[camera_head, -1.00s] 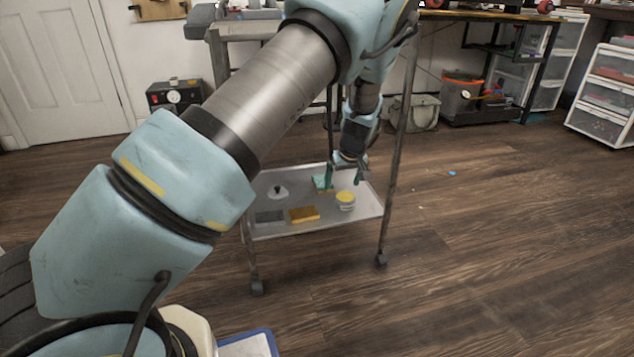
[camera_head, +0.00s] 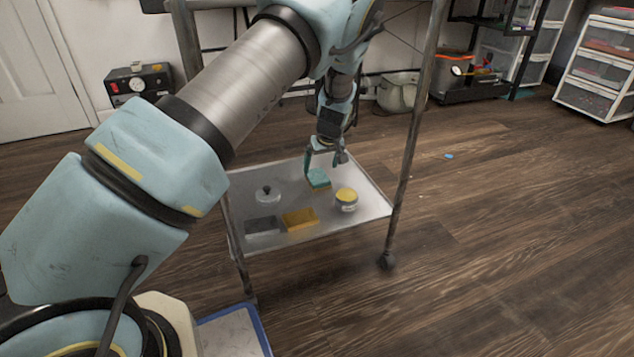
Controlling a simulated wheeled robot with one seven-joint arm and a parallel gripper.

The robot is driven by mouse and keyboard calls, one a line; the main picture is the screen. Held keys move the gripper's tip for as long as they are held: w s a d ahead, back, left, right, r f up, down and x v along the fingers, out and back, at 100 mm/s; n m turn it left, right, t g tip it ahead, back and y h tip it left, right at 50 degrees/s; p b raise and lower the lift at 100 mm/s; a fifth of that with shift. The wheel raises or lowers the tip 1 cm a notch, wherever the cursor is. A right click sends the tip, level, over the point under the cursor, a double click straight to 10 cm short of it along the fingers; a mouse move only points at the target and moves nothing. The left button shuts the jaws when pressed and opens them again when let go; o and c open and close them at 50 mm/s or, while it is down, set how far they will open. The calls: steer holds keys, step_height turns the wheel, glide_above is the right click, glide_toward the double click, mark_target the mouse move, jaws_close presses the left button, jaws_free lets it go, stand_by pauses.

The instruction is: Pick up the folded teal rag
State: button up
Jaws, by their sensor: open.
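The teal rag (camera_head: 319,179) is a small folded block lying on the lower shelf of the metal cart (camera_head: 368,205), toward its back. My gripper (camera_head: 325,163) points down just above the rag, with its fingers apart and nothing seen between them. One finger hangs at the left of the rag and the other is above its right side. I cannot tell how large the gap between the fingertips and the rag is.
On the same shelf are a yellow-lidded jar (camera_head: 346,199), an orange-yellow block (camera_head: 299,219), a grey block (camera_head: 262,225) and a clear item with a dark knob (camera_head: 266,193). The cart's posts stand at the shelf corners, one (camera_head: 413,125) at the right.

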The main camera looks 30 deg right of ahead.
mark_target(318, 176)
steer(key=b+x, duration=0.3)
steer(key=x, duration=0.3)
steer(key=shift+w+d+f+b, duration=0.1)
steer(key=shift+w+f+b, duration=0.15)
steer(key=shift+b, duration=0.1)
steer(key=shift+r, duration=0.1)
steer(key=c, duration=1.3)
steer(key=shift+r, duration=0.1)
